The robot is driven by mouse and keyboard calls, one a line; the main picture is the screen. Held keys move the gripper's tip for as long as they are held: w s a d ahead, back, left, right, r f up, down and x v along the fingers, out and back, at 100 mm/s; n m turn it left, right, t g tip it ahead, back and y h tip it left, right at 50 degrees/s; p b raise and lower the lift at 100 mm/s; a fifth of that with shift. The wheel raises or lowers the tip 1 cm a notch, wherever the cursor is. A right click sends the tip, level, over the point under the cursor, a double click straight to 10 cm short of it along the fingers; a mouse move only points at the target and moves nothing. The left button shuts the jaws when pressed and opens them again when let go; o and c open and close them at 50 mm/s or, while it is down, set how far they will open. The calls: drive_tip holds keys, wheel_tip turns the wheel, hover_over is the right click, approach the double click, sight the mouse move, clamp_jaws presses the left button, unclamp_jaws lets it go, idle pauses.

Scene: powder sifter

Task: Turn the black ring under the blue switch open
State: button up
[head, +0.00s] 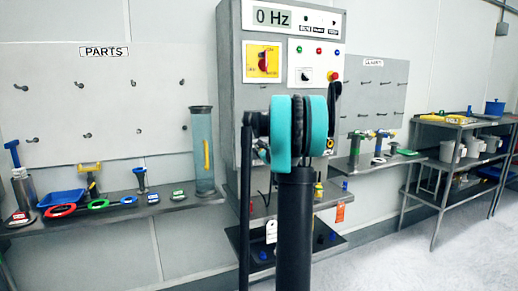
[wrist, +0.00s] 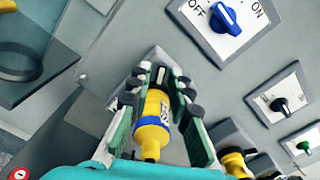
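The blue switch (wrist: 228,16) sits on a white plate marked OFF and ON at the top of the wrist view. Below and left of it, a yellow connector with a blue band (wrist: 154,110) points towards the wrist camera. A small dark part (wrist: 161,76), possibly the black ring, shows at its far end, mostly hidden by the fingertips. My gripper (wrist: 160,82) has one finger on each side of the connector. Contact with the ring cannot be made out. In the head view my arm covers this part of the cabinet.
A black-knob switch (wrist: 283,104) and a green button (wrist: 303,147) are to the right. Another yellow connector (wrist: 236,163) is close by at lower right. In the head view, the grey cabinet (head: 232,40) stands between a parts shelf (head: 130,212) and a side table (head: 458,126).

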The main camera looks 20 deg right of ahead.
drive_tip(key=shift+o, duration=0.4)
drive_tip(key=s, duration=1.2)
drive_tip(key=shift+d, duration=0.2)
drive_tip(key=s+a+f+n+g+y, duration=0.1)
drive_tip(key=s+a+f+n+g, duration=0.1)
drive_tip(key=s+a+f+n, duration=0.45)
drive_tip(key=s+a+f+n+g+y, duration=0.2)
drive_tip(key=a+f+n+g, duration=0.15)
drive_tip(key=a, duration=0.55)
drive_tip(key=s+a+f+n+g+y, duration=0.1)
drive_tip(key=s+a+f+n+g, duration=0.1)
drive_tip(key=s+a+f+n, duration=0.35)
drive_tip(key=s+a+f+n+g+h, duration=0.1)
drive_tip(key=s+f+n+g+h, duration=0.1)
drive_tip(key=s+f+n, duration=0.5)
drive_tip(key=s+a+f+n+g+h, duration=0.1)
drive_tip(key=s+f+n+g, duration=0.3)
drive_tip(key=s, duration=1)
wheel_tip(320, 180, down, 5)
drive_tip(key=n+h, duration=0.1)
drive_tip(key=n, duration=0.2)
drive_tip(key=shift+s+a+h, duration=0.25)
drive_tip(key=shift+s+h, duration=0.05)
drive_tip(key=shift+s, duration=0.05)
